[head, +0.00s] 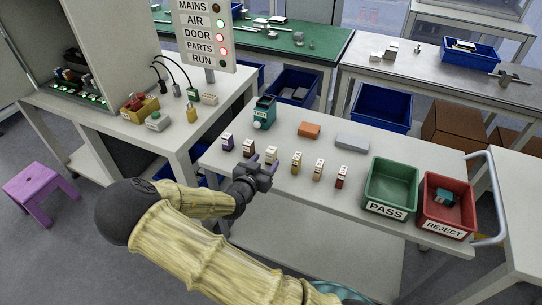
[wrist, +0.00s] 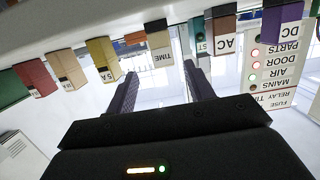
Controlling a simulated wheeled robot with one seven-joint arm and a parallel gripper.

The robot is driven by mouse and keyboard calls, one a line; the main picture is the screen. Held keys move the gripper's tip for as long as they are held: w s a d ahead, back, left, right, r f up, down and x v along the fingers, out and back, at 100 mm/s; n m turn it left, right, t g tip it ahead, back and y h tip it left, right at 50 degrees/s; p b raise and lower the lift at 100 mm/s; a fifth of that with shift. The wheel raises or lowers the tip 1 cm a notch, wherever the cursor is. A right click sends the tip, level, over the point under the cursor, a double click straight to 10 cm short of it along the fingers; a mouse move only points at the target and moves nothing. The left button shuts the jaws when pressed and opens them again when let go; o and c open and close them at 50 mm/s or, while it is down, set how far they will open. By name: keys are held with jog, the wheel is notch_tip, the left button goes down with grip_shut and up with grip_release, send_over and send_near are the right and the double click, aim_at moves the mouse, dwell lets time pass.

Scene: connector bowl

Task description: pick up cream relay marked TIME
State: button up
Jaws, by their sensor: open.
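The cream relay marked TIME (head: 271,153) stands upright in a row of relays on the white cart top, third from the left in the head view. My gripper (head: 264,166) is open and empty at the near side of the row, close to this relay. In the wrist view the relay lies ahead, between the lines of the two fingers of my gripper (wrist: 160,72). I cannot tell the exact gap left to it.
A brown AC relay (wrist: 224,30) and a yellow relay (wrist: 101,58) flank the cream one closely. A purple relay (head: 227,141) and a red relay (head: 341,177) end the row. Green PASS bin (head: 389,204) and red REJECT bin (head: 446,227) stand at right.

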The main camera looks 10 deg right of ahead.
aim_at(269, 155)
jog(key=shift+x, duration=0.95)
jog(key=x, duration=0.5)
jog(key=shift+w+a+f+p, duration=0.15)
jog(key=shift+w+f+p, duration=0.1)
jog(key=shift+p, duration=0.15)
jog(key=shift+s, duration=0.1)
jog(key=shift+c, duration=0.4)
jog(key=c, duration=1)
